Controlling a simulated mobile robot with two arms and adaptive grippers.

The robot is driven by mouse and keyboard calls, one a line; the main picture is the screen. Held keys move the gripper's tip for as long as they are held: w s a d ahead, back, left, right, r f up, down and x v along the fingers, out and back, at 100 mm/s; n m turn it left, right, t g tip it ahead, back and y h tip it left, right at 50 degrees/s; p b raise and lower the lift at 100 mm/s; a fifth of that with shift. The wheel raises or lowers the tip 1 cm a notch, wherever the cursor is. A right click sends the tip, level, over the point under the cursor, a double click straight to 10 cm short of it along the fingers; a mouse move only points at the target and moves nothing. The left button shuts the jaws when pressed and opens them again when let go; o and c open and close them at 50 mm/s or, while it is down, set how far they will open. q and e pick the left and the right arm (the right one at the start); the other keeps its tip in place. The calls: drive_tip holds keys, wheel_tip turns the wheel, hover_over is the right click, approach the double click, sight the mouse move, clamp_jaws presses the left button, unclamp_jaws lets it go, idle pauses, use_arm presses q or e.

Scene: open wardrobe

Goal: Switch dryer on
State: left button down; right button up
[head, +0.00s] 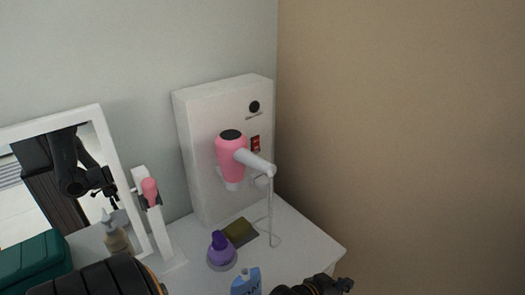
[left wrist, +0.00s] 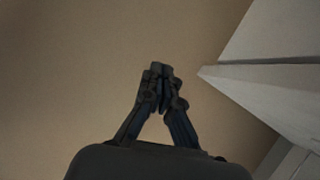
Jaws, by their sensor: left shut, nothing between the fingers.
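The pink hair dryer (head: 230,158) with a grey handle (head: 255,163) hangs on the front of a white box (head: 200,125) standing against the wall. A small red switch (head: 256,144) sits on the box's front, just right of the dryer; its position is too small to tell. A black round socket or knob (head: 254,107) is above it. My left gripper (head: 343,286) is at the bottom edge, well below and right of the switch and apart from it. In the left wrist view its fingers (left wrist: 161,76) are shut and empty. My right gripper is not directly in view.
The white counter (head: 307,241) holds a purple bottle (head: 221,250), a dark green flat item (head: 240,232), a blue item (head: 246,282), a dispenser bottle (head: 116,238) and a stand with a pink item (head: 150,191). A mirror (head: 122,180) leans at left. The beige wall (head: 400,130) is bare.

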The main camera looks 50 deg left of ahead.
use_arm(q)
drive_tip(key=w+a+r+n+t+y, duration=0.4)
drive_tip(key=w+a+r+n, duration=0.15)
drive_tip(key=r, duration=0.45)
drive_tip(key=w+a+r+n+t+y, duration=0.45)
drive_tip(key=w+r, duration=0.25)
drive_tip(key=r, duration=0.2)
drive_tip(key=a+r+n+g+y+p, duration=0.1)
drive_tip(key=a+r+n+g+y, duration=0.5)
drive_tip(key=a+n+y, duration=0.45)
drive_tip(key=s+a+f+n+g, duration=0.2)
drive_tip(key=s+a+n+g, duration=0.3)
drive_tip(key=n+g, duration=0.8)
drive_tip(key=shift+s+a+f+n+y+p, duration=0.2)
drive_tip(key=shift+s+f+n+y+p, duration=0.1)
drive_tip(key=shift+s+f+n+p, duration=0.15)
